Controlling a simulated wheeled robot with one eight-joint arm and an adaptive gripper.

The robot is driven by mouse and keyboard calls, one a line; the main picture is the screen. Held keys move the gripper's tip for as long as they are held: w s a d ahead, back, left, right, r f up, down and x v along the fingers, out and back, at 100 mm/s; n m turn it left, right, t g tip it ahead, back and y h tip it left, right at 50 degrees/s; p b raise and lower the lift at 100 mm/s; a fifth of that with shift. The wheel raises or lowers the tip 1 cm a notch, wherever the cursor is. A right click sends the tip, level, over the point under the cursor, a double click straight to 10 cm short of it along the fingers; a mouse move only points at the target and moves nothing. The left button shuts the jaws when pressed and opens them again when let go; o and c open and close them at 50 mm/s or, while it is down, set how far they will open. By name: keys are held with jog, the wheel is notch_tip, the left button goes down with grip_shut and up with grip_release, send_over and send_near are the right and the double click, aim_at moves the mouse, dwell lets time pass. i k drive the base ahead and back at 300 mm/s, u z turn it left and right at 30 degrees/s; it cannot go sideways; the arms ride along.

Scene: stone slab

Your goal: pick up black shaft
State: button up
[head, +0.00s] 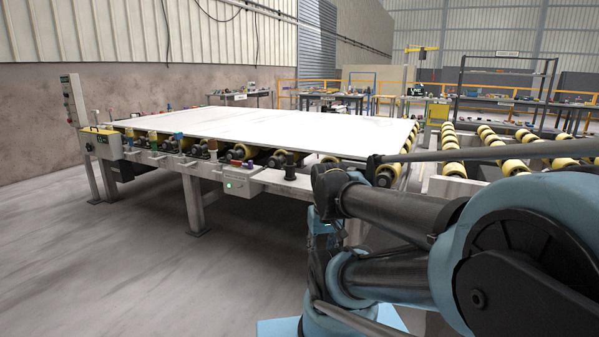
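A small dark upright piece (290,167) stands on the near edge rail of the roller table, right of the grey control box. It may be the black shaft, but it is too small to tell for certain. My blue and dark grey arm fills the lower right of the head view and covers the table's near right corner. I cannot make out my gripper's fingers, nor anything held in them.
A large white slab (290,128) lies on the roller table (197,205). Several small coloured items line its near rail. A grey box (240,182) hangs on the front. Another roller conveyor (465,150) is at right. The floor (110,270) at left is clear.

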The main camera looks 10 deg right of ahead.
aim_at(290, 166)
jog(key=z, duration=0.05)
jog(key=i, duration=1)
jog(key=u, duration=0.05)
